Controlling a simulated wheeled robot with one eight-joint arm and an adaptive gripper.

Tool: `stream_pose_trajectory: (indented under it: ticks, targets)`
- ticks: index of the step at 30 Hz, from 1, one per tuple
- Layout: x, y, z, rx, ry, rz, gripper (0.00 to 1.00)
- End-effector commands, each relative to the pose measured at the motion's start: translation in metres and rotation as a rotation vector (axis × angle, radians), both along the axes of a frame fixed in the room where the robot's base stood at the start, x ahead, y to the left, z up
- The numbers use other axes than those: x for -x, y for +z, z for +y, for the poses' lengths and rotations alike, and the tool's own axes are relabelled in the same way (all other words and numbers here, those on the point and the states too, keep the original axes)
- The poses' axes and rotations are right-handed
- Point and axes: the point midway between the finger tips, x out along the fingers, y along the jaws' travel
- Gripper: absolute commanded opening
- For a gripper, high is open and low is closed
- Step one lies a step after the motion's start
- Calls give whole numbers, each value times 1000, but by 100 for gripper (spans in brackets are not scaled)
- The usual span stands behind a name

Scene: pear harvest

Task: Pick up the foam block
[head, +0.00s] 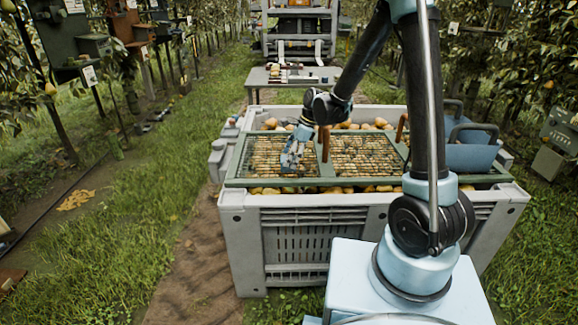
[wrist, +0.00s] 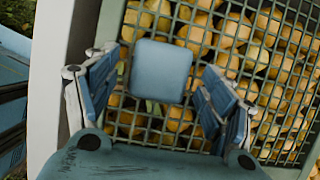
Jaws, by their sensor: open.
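The foam block (wrist: 161,69) is a pale blue, rounded square in the wrist view, against the green mesh. My gripper (wrist: 162,88) is open, with one finger at the lower left of the block and one at its lower right. A gap shows between each finger and the block. In the head view my gripper (head: 292,152) points down just above the left mesh panel (head: 258,157). I cannot make out the block there; the gripper seems to hide it. Whether the block touches the mesh is not clear.
The mesh covers a large grey crate (head: 247,235) full of yellow pears. An upright brown handle (head: 325,143) stands right of my gripper. Blue bins (head: 470,150) sit at the crate's right end. A table (head: 322,78) with small items stands behind; grass lies left.

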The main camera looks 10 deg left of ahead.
Motion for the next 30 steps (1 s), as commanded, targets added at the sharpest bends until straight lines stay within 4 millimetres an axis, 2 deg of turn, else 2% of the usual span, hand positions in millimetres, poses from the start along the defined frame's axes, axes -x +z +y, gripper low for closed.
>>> stream_pose_trajectory:
  ticks: [6,16,17,21,23,30]
  targets:
    - [1,-20,8,0,0,0,75]
    - [2,-24,10,0,0,0,75]
    - [2,-24,10,0,0,0,73]
    - [2,-24,10,0,0,0,41]
    - [2,-24,10,0,0,0,31]
    - [2,-24,10,0,0,0,31]
